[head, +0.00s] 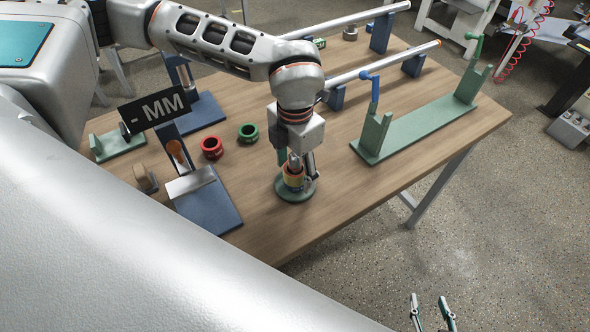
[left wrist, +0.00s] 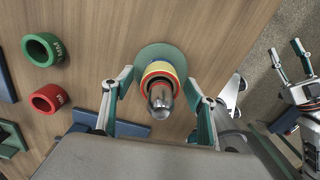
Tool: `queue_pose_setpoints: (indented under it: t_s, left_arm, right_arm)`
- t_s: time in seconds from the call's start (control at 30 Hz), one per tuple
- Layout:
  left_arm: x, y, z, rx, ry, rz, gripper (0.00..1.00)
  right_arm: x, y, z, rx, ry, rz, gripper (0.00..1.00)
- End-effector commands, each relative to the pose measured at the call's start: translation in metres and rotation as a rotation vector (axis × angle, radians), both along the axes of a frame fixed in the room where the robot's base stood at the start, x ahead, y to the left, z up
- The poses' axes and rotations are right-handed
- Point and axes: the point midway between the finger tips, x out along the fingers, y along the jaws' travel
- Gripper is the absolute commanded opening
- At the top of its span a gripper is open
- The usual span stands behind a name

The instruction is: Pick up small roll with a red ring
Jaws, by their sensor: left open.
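The small roll (head: 293,180) has a yellow-orange body with a red ring. It stands upright around a metal post on a round green base (head: 296,194) near the table's front edge. In the left wrist view the roll (left wrist: 159,74) shows from above, the rounded post tip rising through it. My left gripper (head: 294,163) is directly above it, pointing down. Its two fingers are spread on either side of the roll, apart from it as far as I can see. My right gripper (head: 428,300) is open and empty, off the table at the bottom of the head view.
A red ring (head: 212,147) and a green ring (head: 249,132) lie to the left on the wooden table. A green cradle (head: 420,128) and long rollers (head: 385,64) occupy the right and back. The front-right tabletop is clear.

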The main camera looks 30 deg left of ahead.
Motion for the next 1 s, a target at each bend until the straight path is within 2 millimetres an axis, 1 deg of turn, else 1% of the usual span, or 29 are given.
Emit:
queue_pose_setpoints:
  t_s: [0.13, 0.17, 0.2, 0.3, 0.63, 0.73, 0.87, 1.0]
  left_arm:
    - [0.0, 0.0, 0.0, 0.0, 0.0, 0.0, 0.57]
    - [0.0, 0.0, 0.0, 0.0, 0.0, 0.0, 0.52]
    - [0.0, 0.0, 0.0, 0.0, 0.0, 0.0, 0.42]
    - [0.0, 0.0, 0.0, 0.0, 0.0, 0.0, 0.2]
    - [0.0, 0.0, 0.001, 0.0, -0.001, 0.0, 0.19]
    - [0.001, 0.0, 0.004, 0.0, -0.001, 0.0, 0.19]
    - [0.001, 0.0, 0.014, 0.0, -0.003, 0.0, 0.19]
    - [0.001, 0.0, 0.033, -0.001, -0.003, 0.0, 0.19]
  right_arm:
    - [0.0, 0.0, -0.001, 0.0, 0.001, 0.0, 0.4]
    - [0.0, 0.0, -0.001, -0.001, 0.002, 0.0, 0.4]
    - [0.0, 0.0, -0.001, -0.001, 0.002, 0.0, 0.4]
    - [0.0, 0.0, -0.002, -0.001, 0.002, 0.0, 0.4]
    - [0.0, 0.0, -0.001, -0.001, 0.001, 0.0, 0.4]
    - [0.0, 0.0, -0.002, -0.001, 0.001, 0.0, 0.4]
    - [0.0, 0.0, -0.002, -0.001, 0.001, 0.0, 0.4]
    - [0.001, 0.0, -0.003, -0.001, 0.0, 0.001, 0.4]
